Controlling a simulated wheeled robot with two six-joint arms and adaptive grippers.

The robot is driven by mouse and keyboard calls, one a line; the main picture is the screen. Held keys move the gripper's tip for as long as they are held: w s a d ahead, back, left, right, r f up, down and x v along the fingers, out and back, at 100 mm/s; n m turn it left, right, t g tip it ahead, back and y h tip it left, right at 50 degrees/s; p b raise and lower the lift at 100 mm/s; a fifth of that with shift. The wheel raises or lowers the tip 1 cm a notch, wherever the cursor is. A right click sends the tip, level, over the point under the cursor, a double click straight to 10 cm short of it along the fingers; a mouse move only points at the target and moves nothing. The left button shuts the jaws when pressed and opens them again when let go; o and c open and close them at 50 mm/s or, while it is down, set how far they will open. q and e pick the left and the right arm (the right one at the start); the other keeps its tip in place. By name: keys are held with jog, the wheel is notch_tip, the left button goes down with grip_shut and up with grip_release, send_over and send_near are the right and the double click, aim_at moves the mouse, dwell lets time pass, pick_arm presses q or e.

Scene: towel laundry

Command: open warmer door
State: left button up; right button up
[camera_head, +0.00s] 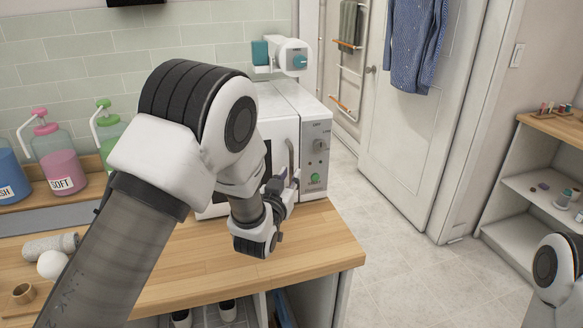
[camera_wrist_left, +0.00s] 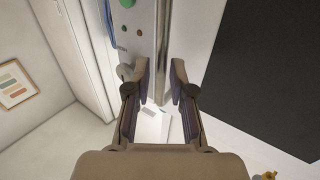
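The white warmer (camera_head: 284,100) stands at the back right of the wooden counter. Its front has a door with a dark window, which also shows in the left wrist view (camera_wrist_left: 270,75), and a vertical metal handle (camera_head: 291,155). The door looks closed. A control panel (camera_head: 316,150) with a knob and a green button is right of the handle. My left gripper (camera_head: 285,180) is at the lower part of the handle. In the left wrist view its fingers (camera_wrist_left: 160,68) are apart, with the handle (camera_wrist_left: 163,45) between them; contact is unclear. My right gripper is out of view.
The wooden counter (camera_head: 310,250) is clear in front of the warmer. A shelf unit (camera_head: 530,190) stands at the far right across open floor.

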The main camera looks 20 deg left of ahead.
aim_at(290, 174)
pick_arm(q)
jog(key=w, duration=0.3)
jog(key=shift+w+a+f, duration=0.1)
jog(key=shift+a+f, duration=0.1)
jog(key=shift+f, duration=0.15)
jog(key=shift+s+d+r, duration=0.15)
jog(key=shift+s, duration=0.1)
jog(key=shift+c, duration=0.4)
grip_shut()
jog(key=shift+s, duration=0.1)
